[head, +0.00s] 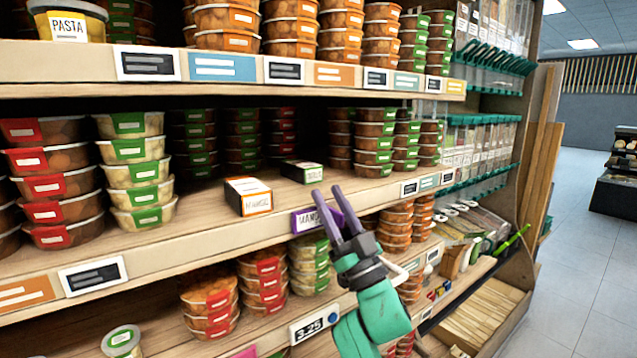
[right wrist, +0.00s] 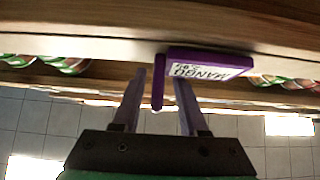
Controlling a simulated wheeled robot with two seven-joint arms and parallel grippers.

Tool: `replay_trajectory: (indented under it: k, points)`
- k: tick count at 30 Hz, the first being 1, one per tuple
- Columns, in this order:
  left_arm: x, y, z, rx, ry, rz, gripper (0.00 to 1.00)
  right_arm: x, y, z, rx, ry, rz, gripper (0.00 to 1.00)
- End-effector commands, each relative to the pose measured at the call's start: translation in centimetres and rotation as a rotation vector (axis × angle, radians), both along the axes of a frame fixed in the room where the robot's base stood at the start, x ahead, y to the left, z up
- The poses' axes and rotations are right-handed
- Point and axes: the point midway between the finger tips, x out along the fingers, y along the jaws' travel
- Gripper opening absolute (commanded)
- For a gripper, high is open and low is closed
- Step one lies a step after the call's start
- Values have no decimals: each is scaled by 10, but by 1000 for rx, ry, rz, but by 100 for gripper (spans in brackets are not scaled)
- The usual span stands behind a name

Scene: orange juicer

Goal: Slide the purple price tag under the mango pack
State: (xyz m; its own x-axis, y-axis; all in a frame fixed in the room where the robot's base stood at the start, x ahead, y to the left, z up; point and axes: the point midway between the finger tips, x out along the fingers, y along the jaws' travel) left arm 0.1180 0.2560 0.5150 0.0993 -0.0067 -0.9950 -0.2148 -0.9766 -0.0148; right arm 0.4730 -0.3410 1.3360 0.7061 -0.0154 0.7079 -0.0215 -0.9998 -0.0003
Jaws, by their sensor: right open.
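The mango pack (head: 248,196), a small box with an orange-edged label, sits on the middle shelf near its front edge. The purple price tag (head: 303,221) is on that shelf's front edge, right of and below the pack. In the right wrist view the tag (right wrist: 212,67) reads MANGO, and a thin purple bar (right wrist: 158,84) stands out at its left end. My right gripper (head: 326,191) is open at the tag's right side. In the wrist view its fingers (right wrist: 160,78) are on either side of the bar, with gaps. My left gripper is not in view.
A green-labelled box (head: 302,172) lies behind and right of the mango pack. A white price tag (head: 93,276) is on the shelf edge. Bare shelf board surrounds the pack. The aisle floor (head: 585,270) is clear.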

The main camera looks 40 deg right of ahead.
Motion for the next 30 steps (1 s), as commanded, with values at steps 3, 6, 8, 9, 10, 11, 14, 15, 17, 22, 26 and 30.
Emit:
replay_trajectory:
  k: [3,6,8,9,10,11,14,15,17,22,26,30]
  points:
    - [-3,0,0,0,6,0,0,0,0,0,1,2,-1,42]
    - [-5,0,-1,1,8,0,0,0,0,-2,1,4,-1,42]
    - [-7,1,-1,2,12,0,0,0,0,-2,1,3,-1,27]
    - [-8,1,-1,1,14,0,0,0,0,-2,1,3,-1,12]
    - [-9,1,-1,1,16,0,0,0,0,-1,1,3,-1,0]
    - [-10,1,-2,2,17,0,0,0,0,-1,1,2,-1,0]
    - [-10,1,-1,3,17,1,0,0,0,-1,1,2,0,0]
    - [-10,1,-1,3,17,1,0,0,0,-1,1,2,0,0]
    - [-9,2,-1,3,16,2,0,0,0,-1,1,3,0,0]
    - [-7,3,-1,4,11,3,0,0,0,-2,1,3,0,0]
    - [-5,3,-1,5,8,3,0,0,0,-2,1,3,0,0]
    - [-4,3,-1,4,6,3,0,0,0,-2,1,3,0,0]
